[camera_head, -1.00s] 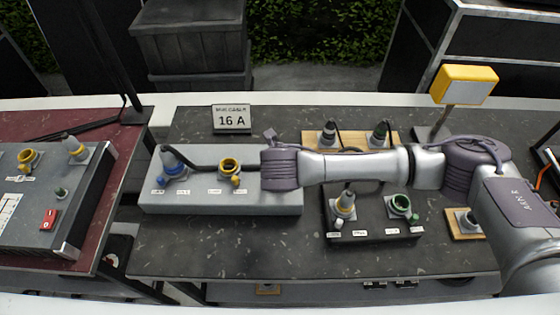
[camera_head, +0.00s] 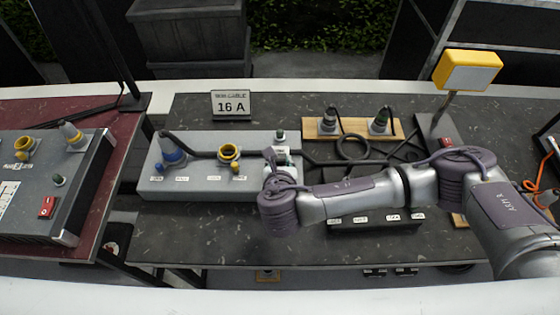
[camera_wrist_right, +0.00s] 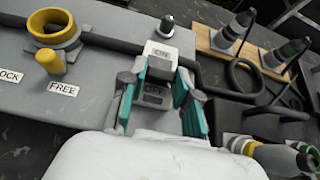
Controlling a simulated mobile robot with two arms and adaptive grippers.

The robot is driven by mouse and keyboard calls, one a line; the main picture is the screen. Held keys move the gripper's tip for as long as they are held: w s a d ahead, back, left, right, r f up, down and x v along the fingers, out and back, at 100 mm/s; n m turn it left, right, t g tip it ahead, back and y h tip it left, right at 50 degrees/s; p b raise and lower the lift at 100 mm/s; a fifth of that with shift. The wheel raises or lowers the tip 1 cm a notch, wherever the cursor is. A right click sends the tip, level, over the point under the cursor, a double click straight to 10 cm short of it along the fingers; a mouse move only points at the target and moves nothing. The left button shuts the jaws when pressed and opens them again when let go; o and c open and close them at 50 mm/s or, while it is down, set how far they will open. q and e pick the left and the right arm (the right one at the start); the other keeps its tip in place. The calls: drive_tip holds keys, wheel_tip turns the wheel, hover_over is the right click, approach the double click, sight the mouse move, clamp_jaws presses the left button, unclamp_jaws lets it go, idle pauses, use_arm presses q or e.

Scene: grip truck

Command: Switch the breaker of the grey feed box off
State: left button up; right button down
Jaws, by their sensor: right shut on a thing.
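The grey feed box (camera_head: 205,188) sits on the middle table, with a blue plug and a yellow socket on top. Its breaker (camera_wrist_right: 162,58), a block marked ON and OFF, stands at the box's right end. In the head view my right gripper (camera_head: 281,160) is at that end and mostly covers the breaker. In the wrist view the teal fingers of my right gripper (camera_wrist_right: 160,88) stand on both sides of the breaker, shut on it. The OFF half is dark between the fingers. I cannot tell which way the breaker is set. My left gripper is not in view.
A small knob (camera_wrist_right: 167,26) stands just behind the breaker. A wooden board (camera_head: 350,130) with two plugs and black cables lies behind right. A dark box (camera_head: 375,225) is partly under my arm. Another box with a red switch (camera_head: 47,207) stands on the left table.

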drive_tip(key=c, duration=0.8)
unclamp_jaws()
drive_tip(key=shift+c, duration=0.2)
drive_tip(key=v, duration=1.2)
